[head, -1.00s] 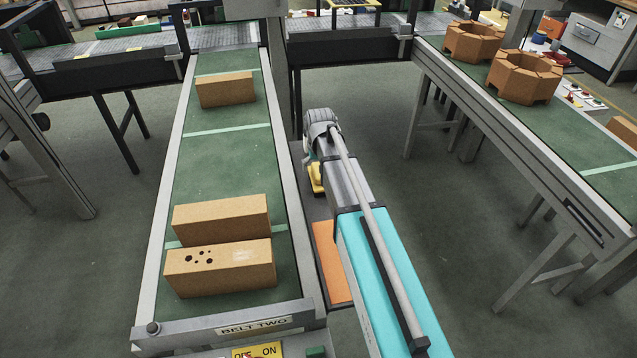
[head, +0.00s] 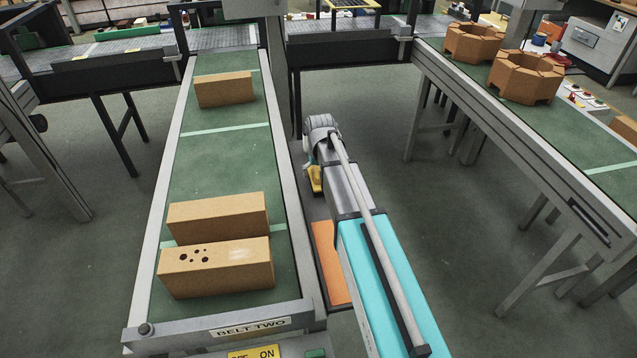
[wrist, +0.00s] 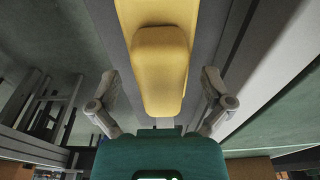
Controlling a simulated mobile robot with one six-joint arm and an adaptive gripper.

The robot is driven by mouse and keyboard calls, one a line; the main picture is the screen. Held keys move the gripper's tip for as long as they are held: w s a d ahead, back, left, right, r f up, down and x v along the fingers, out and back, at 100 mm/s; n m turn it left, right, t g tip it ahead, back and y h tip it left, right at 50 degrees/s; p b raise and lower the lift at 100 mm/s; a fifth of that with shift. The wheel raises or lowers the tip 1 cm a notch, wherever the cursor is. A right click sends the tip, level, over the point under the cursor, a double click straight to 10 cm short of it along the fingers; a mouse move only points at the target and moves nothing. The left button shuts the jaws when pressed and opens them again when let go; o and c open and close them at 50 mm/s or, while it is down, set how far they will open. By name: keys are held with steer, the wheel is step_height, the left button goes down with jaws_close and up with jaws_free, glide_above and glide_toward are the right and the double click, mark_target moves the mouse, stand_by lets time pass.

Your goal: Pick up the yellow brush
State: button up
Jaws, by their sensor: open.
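The yellow brush (wrist: 160,70) fills the upper middle of the wrist view, with a rounded end towards me. My gripper (wrist: 158,88) is open, one finger on each side of the brush, with visible gaps. I cannot tell how far above or below it the fingertips are. In the head view a small part of the yellow brush (head: 316,180) shows beside belt two, low at the left of my arm. My arm hides the gripper and the rest of the brush there.
Belt two (head: 215,155) runs along the left side of my arm, with several orange bricks (head: 215,268) on it. An orange panel (head: 330,262) lies beside my arm. Another belt (head: 545,125) with octagonal bricks stands at the right. Open floor (head: 450,230) lies between.

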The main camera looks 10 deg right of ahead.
steer(key=shift+w+f+b, duration=0.1)
steer(key=shift+f+b, duration=0.65)
steer(key=shift+f, duration=0.3)
steer(key=c, duration=1.1)
steer(key=shift+r, duration=0.25)
steer(key=shift+c, duration=0.2)
step_height(320, 180, up, 2)
steer(key=p, duration=0.2)
steer(key=shift+r+p, duration=0.1)
steer(key=shift+p, duration=0.25)
steer(key=s+r+p, duration=0.1)
steer(key=r+p, duration=0.1)
steer(key=s+r+p, duration=0.4)
steer(key=r+p, duration=0.1)
steer(key=s+r+p, duration=0.3)
steer(key=s, duration=0.6)
steer(key=shift+r, duration=0.2)
